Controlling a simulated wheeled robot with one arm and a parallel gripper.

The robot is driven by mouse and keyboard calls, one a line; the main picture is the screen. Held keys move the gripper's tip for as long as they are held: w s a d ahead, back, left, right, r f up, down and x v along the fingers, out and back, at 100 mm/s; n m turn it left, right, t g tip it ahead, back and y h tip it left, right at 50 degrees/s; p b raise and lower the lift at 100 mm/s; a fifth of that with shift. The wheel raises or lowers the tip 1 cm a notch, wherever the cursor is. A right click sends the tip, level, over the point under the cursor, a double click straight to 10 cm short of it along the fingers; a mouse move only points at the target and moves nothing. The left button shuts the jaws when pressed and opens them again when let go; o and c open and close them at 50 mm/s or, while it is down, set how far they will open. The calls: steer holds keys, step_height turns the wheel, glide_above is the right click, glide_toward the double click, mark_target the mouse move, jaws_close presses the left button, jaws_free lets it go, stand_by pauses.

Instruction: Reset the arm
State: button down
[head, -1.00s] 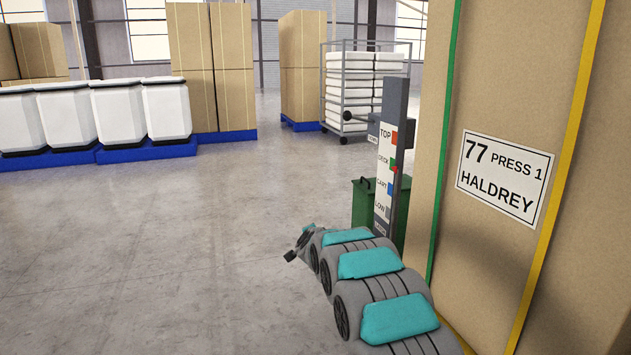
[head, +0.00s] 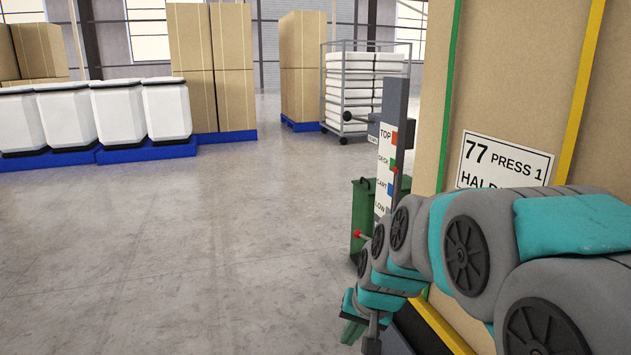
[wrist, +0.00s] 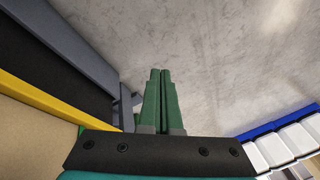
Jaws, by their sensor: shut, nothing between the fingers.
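My gripper (head: 352,332) is low in the head view, right of centre, its green fingers pointing down beside the base of the tall carton stack. My grey and teal arm reaches in from the right edge and bends down to it. In the wrist view the two green fingers of my gripper (wrist: 161,76) lie together, with nothing between them. They stand out over bare concrete floor.
A tall strapped carton (head: 500,80) labelled "77 PRESS 1 HALDREY" stands close on the right. A post with a level sign (head: 386,150) and a green bin (head: 364,210) are just beyond my arm. White drums (head: 112,113) stand on blue pallets at left. Open floor (head: 190,260) lies at centre-left.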

steer(key=s+d+f+n+g+h, duration=0.1)
steer(key=s+d+g, duration=0.25)
steer(key=s, duration=1.05)
steer(key=s+d+f+n+g+h, duration=0.15)
steer(key=s+d, duration=0.35)
steer(key=s, duration=0.9)
step_height(320, 180, up, 13)
steer(key=p, duration=1.2)
steer(key=shift+p, duration=0.3)
steer(key=shift+f, duration=0.1)
